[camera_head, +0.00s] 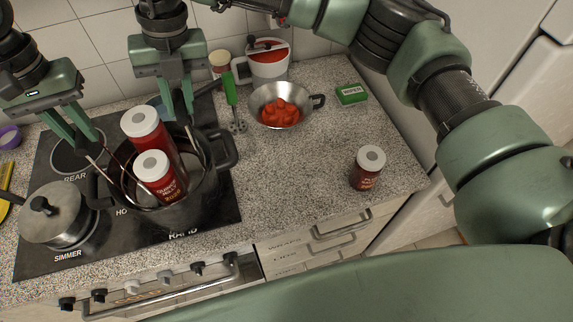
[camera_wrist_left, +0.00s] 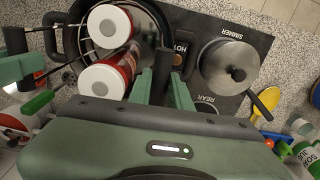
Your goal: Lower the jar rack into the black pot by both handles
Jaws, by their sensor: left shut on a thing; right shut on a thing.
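The black pot (camera_head: 205,205) stands on the stove. Two red jars with white lids, the taller one (camera_head: 147,128) behind the nearer one (camera_head: 158,178), stand in the wire jar rack (camera_head: 105,172). Their lower parts are inside the pot mouth and their lids are above the rim. The jars also show in the left wrist view (camera_wrist_left: 108,78). My left gripper (camera_head: 82,140) is shut on the rack's left handle. My right gripper (camera_head: 183,112) is shut on the other handle, at the pot's back side; its grip is partly hidden. The rack's bottom is hidden.
A lidded saucepan (camera_head: 58,215) stands close left of the pot. The middle counter is clear.

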